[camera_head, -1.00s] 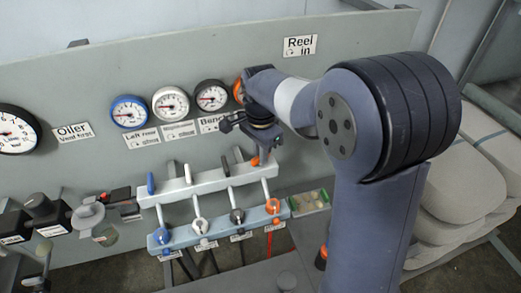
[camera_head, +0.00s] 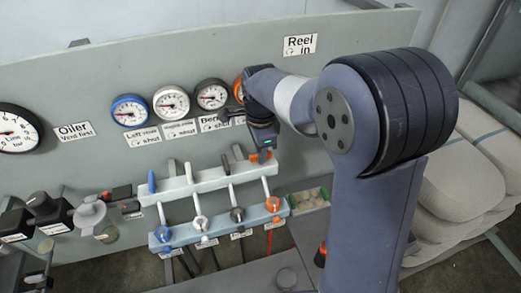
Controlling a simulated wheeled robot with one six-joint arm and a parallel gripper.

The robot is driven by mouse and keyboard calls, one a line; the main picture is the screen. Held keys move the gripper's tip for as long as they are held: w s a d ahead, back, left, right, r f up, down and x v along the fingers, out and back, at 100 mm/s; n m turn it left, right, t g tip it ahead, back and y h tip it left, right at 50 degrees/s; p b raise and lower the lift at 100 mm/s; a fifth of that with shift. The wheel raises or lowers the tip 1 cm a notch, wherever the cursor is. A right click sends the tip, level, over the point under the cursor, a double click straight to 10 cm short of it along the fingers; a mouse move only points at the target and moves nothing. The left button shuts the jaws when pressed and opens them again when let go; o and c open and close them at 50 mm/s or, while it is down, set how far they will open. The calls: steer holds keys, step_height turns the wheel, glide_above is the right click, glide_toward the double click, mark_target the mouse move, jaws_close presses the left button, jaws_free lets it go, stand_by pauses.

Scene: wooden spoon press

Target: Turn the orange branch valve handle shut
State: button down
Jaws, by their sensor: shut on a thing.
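The orange branch valve handle (camera_head: 264,156) is at the right end of the upper pale bar (camera_head: 208,182). Only a little of its orange shows under my gripper. My gripper (camera_head: 261,147) points down at that end of the bar and is shut on the orange handle. The fingertips are small and partly hidden by the gripper body, so the exact grip and the handle's angle are hard to tell. Blue (camera_head: 151,182), white (camera_head: 189,173) and black (camera_head: 226,164) handles stand along the same bar to the left.
A lower blue-grey bar (camera_head: 220,228) carries blue, white, black and orange knobs (camera_head: 272,204). Several round gauges (camera_head: 170,104) sit on the panel behind; my arm partly covers the orange-rimmed one (camera_head: 238,88). A small tray (camera_head: 308,201) lies right of the bars.

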steer(key=c, duration=1.5)
jaws_free()
steer(key=shift+o, duration=0.2)
steer(key=shift+r, duration=0.1)
step_height(320, 180, up, 11)
steer(key=shift+f+b, duration=0.2)
steer(key=shift+b, duration=0.25)
step_height(320, 180, down, 11)
steer(key=shift+r+p, duration=0.1)
steer(key=shift+p, duration=0.35)
steer(key=shift+n, duration=0.3)
